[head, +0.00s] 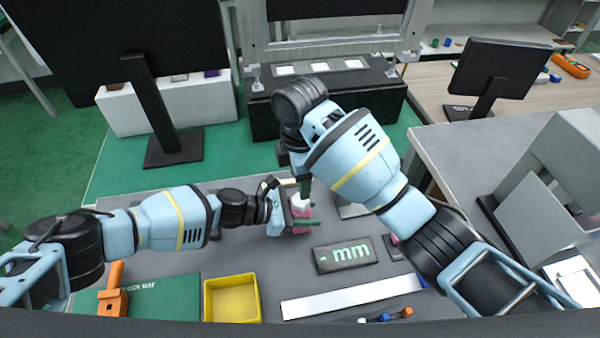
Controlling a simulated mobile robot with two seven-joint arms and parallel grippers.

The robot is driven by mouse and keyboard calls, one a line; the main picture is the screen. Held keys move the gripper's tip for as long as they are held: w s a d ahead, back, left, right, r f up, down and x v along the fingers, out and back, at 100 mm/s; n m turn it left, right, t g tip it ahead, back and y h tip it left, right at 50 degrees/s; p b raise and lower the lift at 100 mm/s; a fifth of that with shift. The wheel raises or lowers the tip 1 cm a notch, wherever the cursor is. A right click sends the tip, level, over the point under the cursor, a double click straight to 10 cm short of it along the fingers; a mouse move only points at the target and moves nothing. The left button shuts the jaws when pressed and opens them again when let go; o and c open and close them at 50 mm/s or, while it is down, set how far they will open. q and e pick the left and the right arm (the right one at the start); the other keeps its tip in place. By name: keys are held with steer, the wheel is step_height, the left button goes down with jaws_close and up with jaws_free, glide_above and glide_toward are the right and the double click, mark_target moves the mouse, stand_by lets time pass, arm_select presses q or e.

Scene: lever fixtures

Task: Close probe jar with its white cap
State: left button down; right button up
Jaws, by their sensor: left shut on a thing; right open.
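The probe jar (301,213) is a small pink-red body standing near the middle of the grey table. A white piece that looks like its cap (299,203) shows at the jar's top; whether it is seated or only resting there is too small to tell. My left gripper (306,217) reaches in from the left and is shut on the jar, its green finger across the jar's front. My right gripper (304,188) points down just above the white cap and is open. Its fingers are partly hidden by its own wrist.
A white strip (350,297), a yellow tray (232,299), a green mat (165,308) and an orange clamp-like piece (112,292) lie along the front. A grey machine (545,190) stands at right.

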mark_target(300, 214)
steer(key=n, duration=0.1)
steer(key=r+n, duration=0.1)
steer(key=n, duration=0.1)
stand_by(0.4)
steer(key=shift+f, duration=3.95)
steer(key=c, duration=0.8)
steer(key=m, duration=0.9)
